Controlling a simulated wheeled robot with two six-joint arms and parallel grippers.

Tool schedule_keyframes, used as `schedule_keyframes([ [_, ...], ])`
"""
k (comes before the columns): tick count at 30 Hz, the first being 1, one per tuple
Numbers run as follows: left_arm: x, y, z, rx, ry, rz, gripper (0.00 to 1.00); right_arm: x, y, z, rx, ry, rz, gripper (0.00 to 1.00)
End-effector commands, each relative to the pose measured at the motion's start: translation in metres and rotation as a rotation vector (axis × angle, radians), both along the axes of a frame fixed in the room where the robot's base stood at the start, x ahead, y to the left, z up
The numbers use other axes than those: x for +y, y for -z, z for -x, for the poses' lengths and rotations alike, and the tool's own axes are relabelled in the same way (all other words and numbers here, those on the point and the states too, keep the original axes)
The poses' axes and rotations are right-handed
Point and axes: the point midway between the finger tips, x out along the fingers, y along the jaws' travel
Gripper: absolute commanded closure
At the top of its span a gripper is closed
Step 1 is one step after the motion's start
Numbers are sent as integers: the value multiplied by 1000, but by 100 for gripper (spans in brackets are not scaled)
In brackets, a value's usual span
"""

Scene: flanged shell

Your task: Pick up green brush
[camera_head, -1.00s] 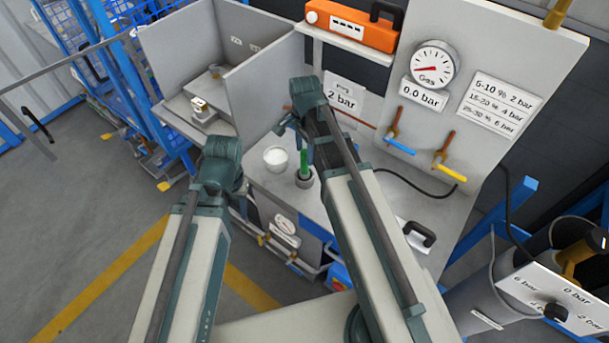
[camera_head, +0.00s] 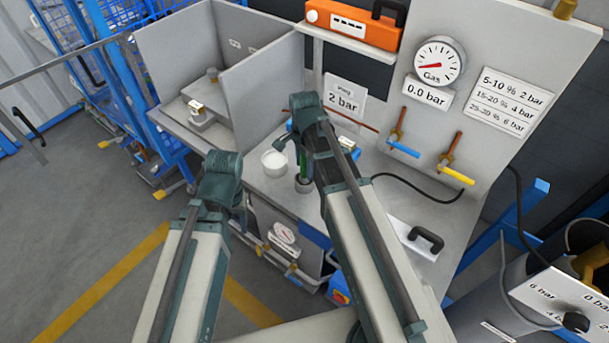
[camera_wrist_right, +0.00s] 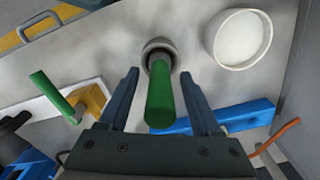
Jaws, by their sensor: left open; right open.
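The green brush (camera_head: 303,164) stands upright in a small dark grey cup (camera_head: 304,185) on the bench. In the right wrist view the green handle (camera_wrist_right: 160,103) rises toward the camera, between the two fingers of my right gripper (camera_wrist_right: 160,76). These fingers are open, one on each side of the handle, with gaps visible. The cup (camera_wrist_right: 157,46) shows beyond the fingertips. In the head view my right arm partly covers the brush. My left gripper (camera_head: 240,212) hangs in front of the bench, away from the brush; its fingers are mostly hidden behind its wrist.
A white bowl (camera_head: 274,162) stands left of the cup. In the right wrist view another green rod (camera_wrist_right: 52,94) with a yellow block (camera_wrist_right: 90,99) lies to the left, and a blue bar (camera_wrist_right: 235,117) to the right. A gauge panel (camera_head: 490,110) bounds the bench behind.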

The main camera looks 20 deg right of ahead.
Motion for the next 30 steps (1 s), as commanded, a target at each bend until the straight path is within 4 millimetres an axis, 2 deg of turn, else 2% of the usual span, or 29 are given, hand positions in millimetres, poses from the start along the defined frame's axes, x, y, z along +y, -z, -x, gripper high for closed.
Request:
schedule_keyframes([
  [1,0,0,0,0,0,0,50,0,0,0,0,0,0,37],
  [9,0,0,0,0,0,0,50,0,-1,0,0,0,0,85],
  [12,0,0,0,0,0,0,50,0,-1,0,0,0,0,100],
  [23,0,-1,0,0,0,0,50,0,-1,0,0,0,0,100],
  [30,0,-12,0,0,0,0,50,0,-12,0,0,0,0,100],
])
